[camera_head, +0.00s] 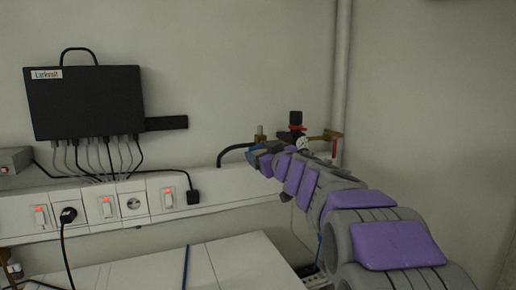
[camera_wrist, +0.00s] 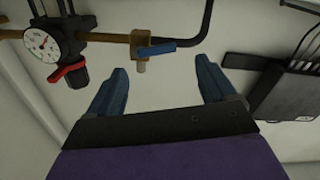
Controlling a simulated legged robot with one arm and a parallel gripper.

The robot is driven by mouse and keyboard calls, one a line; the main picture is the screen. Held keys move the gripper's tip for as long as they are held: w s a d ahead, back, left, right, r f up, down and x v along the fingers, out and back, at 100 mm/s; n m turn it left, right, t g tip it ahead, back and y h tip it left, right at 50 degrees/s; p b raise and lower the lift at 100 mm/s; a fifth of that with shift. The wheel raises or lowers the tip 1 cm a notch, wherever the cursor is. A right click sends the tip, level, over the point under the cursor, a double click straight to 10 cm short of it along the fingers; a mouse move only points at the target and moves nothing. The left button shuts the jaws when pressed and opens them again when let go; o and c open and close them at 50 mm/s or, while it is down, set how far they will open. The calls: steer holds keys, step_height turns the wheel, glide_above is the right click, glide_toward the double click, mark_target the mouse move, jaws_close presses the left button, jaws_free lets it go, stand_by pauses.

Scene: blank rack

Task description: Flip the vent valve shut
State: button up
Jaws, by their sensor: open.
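The vent valve (camera_wrist: 139,50) is a small brass valve on a brass pipe in the wrist view, with a blue lever (camera_wrist: 158,47). The lever points right, roughly along the pipe, and a short outlet stub sticks out beside it. My gripper (camera_wrist: 162,66) is open and empty, its two blue fingers spread to either side of the lever's level. The fingers look apart from the valve. In the head view my gripper (camera_head: 259,154) is by the brass fittings on the wall, and my arm hides most of the valve.
A pressure gauge (camera_wrist: 41,44) and a red-ringed black regulator knob (camera_wrist: 68,72) sit left of the valve in the wrist view. A black hose (camera_head: 235,149) leaves the fittings. A black box with cables (camera_head: 85,103) hangs above the socket strip (camera_head: 240,188).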

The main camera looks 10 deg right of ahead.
mark_target(258, 146)
steer(key=w, duration=0.3)
steer(key=shift+w+a, duration=0.15)
steer(key=shift+a, duration=0.15)
steer(key=shift+w+p, duration=0.4)
steer(key=shift+w, duration=0.45)
steer(key=shift+c, duration=0.8)
steer(key=shift+d, duration=0.15)
steer(key=c, duration=0.7)
steer(key=m+p, duration=0.1)
steer(key=p, duration=0.2)
steer(key=r+m+p, duration=0.1)
steer(key=m+p, duration=0.1)
steer(key=p, duration=0.1)
steer(key=shift+f, duration=0.1)
